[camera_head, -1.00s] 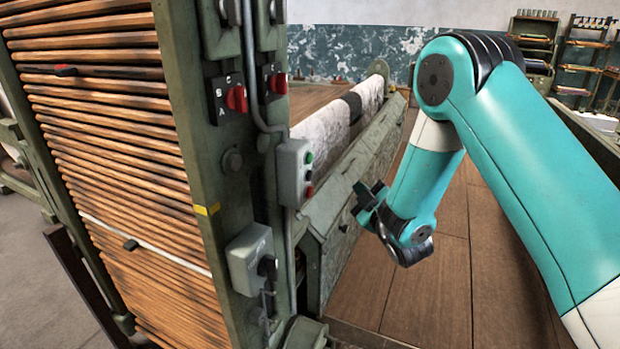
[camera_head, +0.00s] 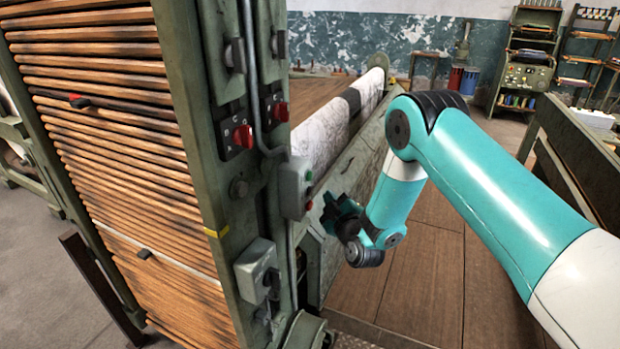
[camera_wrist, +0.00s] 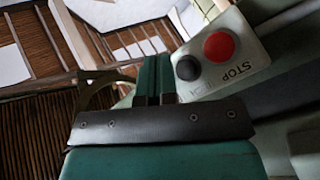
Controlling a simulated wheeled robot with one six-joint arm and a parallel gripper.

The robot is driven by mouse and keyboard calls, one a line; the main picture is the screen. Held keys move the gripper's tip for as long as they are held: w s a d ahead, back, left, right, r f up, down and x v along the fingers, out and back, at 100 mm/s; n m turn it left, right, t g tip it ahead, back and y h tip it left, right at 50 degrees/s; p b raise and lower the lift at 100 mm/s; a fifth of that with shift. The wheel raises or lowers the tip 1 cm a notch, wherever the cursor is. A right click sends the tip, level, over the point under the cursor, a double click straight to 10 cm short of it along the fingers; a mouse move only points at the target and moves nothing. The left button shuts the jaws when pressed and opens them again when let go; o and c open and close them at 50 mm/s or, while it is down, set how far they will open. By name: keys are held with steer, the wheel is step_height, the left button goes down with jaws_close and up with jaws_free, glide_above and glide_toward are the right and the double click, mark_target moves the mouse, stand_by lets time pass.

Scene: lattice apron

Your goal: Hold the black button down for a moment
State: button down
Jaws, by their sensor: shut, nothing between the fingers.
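The black button (camera_wrist: 187,68) shows in the wrist view, round and dark, beside a red button (camera_wrist: 219,46) on a pale control box (camera_wrist: 243,66) marked STOP. In the head view this box (camera_head: 291,190) is fixed to the green post, with its button face seen edge-on. My gripper (camera_wrist: 150,55) is shut and empty. In the wrist view its fingers lie just left of the black button, apart from it in the picture. In the head view my gripper (camera_head: 334,212) is a little right of the box. I cannot tell the exact gap.
The green machine post (camera_head: 205,130) carries red rotary switches (camera_head: 243,136) and a lower grey box (camera_head: 256,268). Wooden slats (camera_head: 110,130) fill the left. A pale roll (camera_head: 335,125) lies behind the gripper. The plank floor (camera_head: 420,280) is open to the right.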

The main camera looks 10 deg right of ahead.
steer(key=a+p, duration=0.1)
steer(key=p, duration=0.2)
steer(key=shift+w+a+r, duration=0.1)
steer(key=shift+w, duration=0.3)
steer(key=shift+w+a+p, duration=0.1)
steer(key=shift+a+p, duration=0.05)
steer(key=shift+p, duration=0.5)
stand_by(1.3)
steer(key=shift+w+a+p, duration=0.1)
steer(key=shift+a+p, duration=0.15)
steer(key=shift+p, duration=0.6)
stand_by(1.8)
stand_by(0.6)
steer(key=shift+s+d+b, duration=0.25)
steer(key=shift+d+b, duration=0.05)
steer(key=shift+d, duration=0.05)
